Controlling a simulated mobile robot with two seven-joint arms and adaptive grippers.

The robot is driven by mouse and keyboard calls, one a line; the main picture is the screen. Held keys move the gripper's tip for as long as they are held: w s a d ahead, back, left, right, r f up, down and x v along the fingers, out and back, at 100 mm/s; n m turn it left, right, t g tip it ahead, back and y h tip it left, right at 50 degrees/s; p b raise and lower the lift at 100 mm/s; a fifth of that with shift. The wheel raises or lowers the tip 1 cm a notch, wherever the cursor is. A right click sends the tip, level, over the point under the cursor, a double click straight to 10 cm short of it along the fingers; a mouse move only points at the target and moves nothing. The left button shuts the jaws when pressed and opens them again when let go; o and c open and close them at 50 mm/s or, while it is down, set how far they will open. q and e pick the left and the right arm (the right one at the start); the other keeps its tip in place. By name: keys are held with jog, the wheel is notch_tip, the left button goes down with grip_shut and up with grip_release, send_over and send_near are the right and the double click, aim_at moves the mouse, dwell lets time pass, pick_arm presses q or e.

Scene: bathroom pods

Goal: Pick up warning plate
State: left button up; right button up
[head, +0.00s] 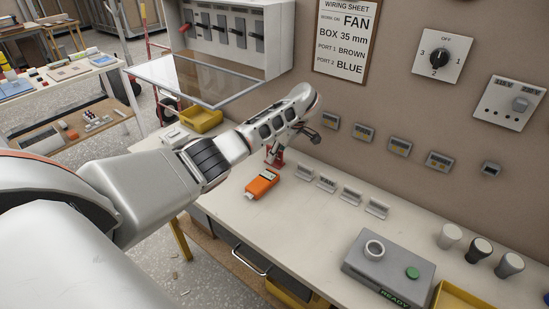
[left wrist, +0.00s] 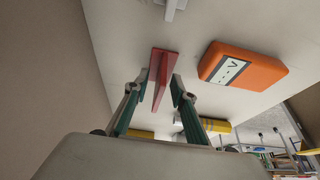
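The red warning plate (head: 274,157) stands on the workbench beside the orange device, partly hidden by my left gripper (head: 279,147). In the left wrist view the plate (left wrist: 162,75) shows as a thin red upright panel with a wider flange at its far end. The fingers of my left gripper (left wrist: 160,85) straddle it, one on each side. They look apart, with small gaps to the panel; contact is hard to judge. My right gripper is not in view.
The orange device (head: 262,184) lies close by on the bench and also shows in the left wrist view (left wrist: 242,66). Several small label holders (head: 327,184) stand to the right. A grey box (head: 388,262) with a green button is at the front right. A yellow bin (head: 201,119) is behind.

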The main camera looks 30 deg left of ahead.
pick_arm(q)
grip_shut()
dwell(0.4)
